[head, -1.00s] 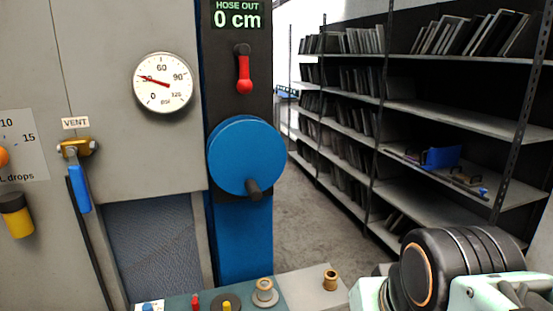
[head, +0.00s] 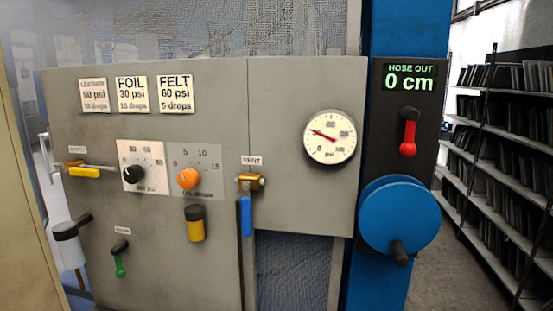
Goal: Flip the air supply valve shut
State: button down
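A valve with a yellow handle (head: 84,172) is at the left of the grey panel (head: 290,90). Its handle lies roughly level, along the pipe (head: 101,167). The small label above it (head: 76,149) is too blurred to read for sure. The valve labelled VENT (head: 251,182) has a blue handle (head: 246,216) that hangs straight down. The pressure gauge (head: 330,137) has its needle near 30. My gripper is not in view.
Close by are a black knob (head: 133,174), an orange knob (head: 188,179), a yellow-bodied cup (head: 195,224) and a green lever (head: 120,260). At right are a red lever (head: 408,135), a blue reel (head: 399,216) with a crank, and shelves (head: 505,150).

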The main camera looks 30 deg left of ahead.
aim_at(75, 171)
jog(key=u, duration=2.3)
jog(key=i+j+z, duration=0.3)
jog(key=i+j, duration=1)
jog(key=i, duration=0.05)
